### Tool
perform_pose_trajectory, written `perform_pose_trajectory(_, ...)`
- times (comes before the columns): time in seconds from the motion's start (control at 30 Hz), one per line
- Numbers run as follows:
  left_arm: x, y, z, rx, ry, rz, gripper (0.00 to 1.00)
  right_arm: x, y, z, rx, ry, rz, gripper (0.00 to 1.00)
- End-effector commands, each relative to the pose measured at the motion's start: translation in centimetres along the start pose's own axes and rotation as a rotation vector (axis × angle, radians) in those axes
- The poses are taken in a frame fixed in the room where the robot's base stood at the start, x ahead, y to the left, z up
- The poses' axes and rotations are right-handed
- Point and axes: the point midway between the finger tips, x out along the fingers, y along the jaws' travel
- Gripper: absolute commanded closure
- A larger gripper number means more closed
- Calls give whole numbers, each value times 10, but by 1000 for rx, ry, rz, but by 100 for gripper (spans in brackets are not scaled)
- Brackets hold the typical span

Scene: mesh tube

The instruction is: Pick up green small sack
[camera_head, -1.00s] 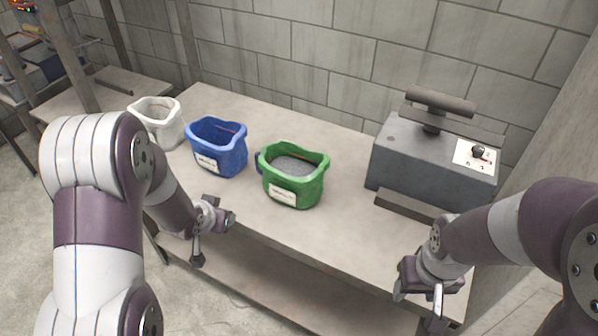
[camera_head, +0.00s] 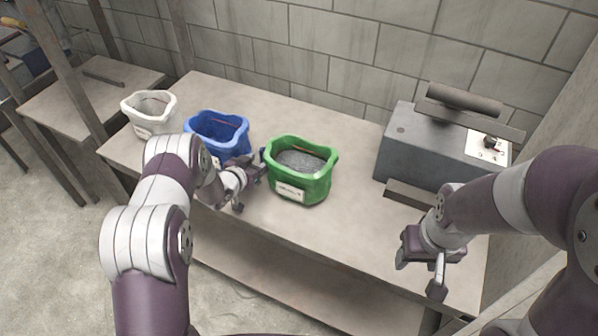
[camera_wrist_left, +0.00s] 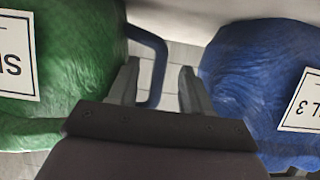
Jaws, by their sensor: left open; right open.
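The green small sack (camera_head: 302,188) stands upright on the table, open at the top, with grey grainy contents and a white label. In the left wrist view the green sack (camera_wrist_left: 70,55) fills the left side, and a dark blue handle loop (camera_wrist_left: 160,60) sticks out from it. My left gripper (camera_head: 252,182) is open at the left side of the green sack, between it and the blue sack. In the wrist view the loop lies between my left fingers (camera_wrist_left: 158,75), not gripped. My right gripper (camera_head: 420,274) is open and empty near the table's front right.
A blue sack (camera_head: 222,128) stands close on the left, also at right in the wrist view (camera_wrist_left: 265,85). A white sack (camera_head: 150,117) is further left. A grey machine (camera_head: 425,150) stands at the right. Bare table (camera_head: 345,215) lies right of the green sack.

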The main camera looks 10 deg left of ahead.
Motion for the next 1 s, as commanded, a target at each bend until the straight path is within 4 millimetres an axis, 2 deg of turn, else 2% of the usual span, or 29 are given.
perform_pose_trajectory(0.2,2,0,0,0,0,-1,51,0,0,0,0,0,0,46)
perform_pose_trajectory(0.27,2,0,0,0,0,-1,67,0,0,0,0,0,0,46)
perform_pose_trajectory(0.3,2,0,0,0,0,0,80,0,0,0,0,0,0,46)
perform_pose_trajectory(0.37,2,0,0,0,0,-1,100,0,0,0,0,0,0,46)
perform_pose_trajectory(1.0,2,0,0,1,0,0,100,0,0,0,0,0,0,46)
